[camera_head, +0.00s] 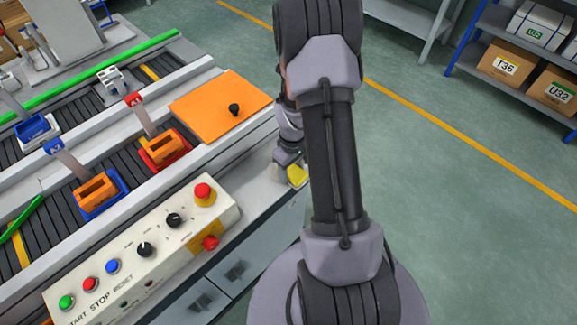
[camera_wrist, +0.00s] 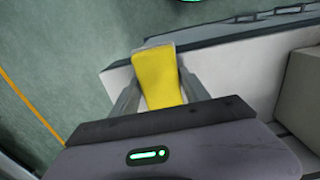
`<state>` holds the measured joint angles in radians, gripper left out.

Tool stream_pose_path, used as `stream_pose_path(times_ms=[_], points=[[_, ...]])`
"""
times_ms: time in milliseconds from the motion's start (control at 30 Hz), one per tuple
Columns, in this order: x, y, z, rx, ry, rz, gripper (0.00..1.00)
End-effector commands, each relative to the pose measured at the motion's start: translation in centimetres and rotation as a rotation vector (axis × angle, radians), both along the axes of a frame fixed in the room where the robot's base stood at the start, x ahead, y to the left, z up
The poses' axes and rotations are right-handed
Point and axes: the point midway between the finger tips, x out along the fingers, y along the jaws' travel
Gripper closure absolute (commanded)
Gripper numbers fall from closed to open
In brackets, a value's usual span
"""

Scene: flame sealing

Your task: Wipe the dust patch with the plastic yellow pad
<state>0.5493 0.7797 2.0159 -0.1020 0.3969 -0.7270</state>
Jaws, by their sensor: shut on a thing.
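The yellow pad (camera_wrist: 157,78) is between the two fingers of my gripper (camera_wrist: 157,92) in the wrist view, and the fingers are shut on it. In the head view the pad (camera_head: 297,174) shows at the end of my gripper (camera_head: 290,162), at the right edge of the grey bench top (camera_head: 252,180). I cannot tell whether the pad touches the bench surface. I cannot make out a dust patch in either view; my arm and the pad hide part of the bench edge.
A control panel (camera_head: 145,250) with buttons and knobs stands left of the pad. An orange plate (camera_head: 220,104) with a black knob lies behind it. Orange blocks (camera_head: 97,190) in trays sit on the conveyor (camera_head: 48,222). Shelves with boxes (camera_head: 507,62) stand at the far right.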

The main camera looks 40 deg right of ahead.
Motion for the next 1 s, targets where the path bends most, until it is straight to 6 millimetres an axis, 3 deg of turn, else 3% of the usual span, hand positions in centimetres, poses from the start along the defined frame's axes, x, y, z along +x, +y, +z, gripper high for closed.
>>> stream_pose_path(times_ms=[267, 500, 733, 1000], points=[[0.1, 1.9, 0.0, 0.002, 0.003, 0.0, 0.9], [2.9, 2.0, -0.2, 0.002, 0.003, 0.0, 0.9], [4.1, 2.1, -0.2, 0.002, 0.003, 0.001, 0.9], [7.1, 2.4, -0.1, 0.002, 0.003, 0.0, 0.9]])
